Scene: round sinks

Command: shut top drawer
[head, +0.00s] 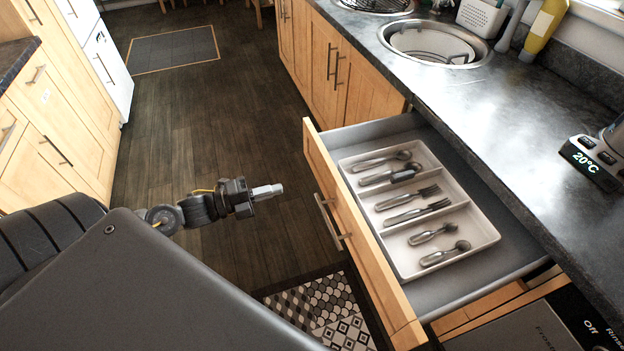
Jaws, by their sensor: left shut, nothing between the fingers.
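The top drawer (362,232) is pulled far out from under the right counter. Its wooden front with a metal handle (332,222) faces left into the aisle. Inside lies a white cutlery tray (405,270) with several spoons and forks in its compartments. My left gripper (268,191) is shut and empty. It is over the floor to the left of the drawer front, apart from the handle. My right gripper is not in view.
The dark counter (480,130) holds round sinks (433,44), a yellow bottle (544,28) and a device reading 20°C (592,163). Wooden cabinets (62,120) line the left side. A patterned mat (325,308) lies below the drawer. The aisle floor (215,120) is clear.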

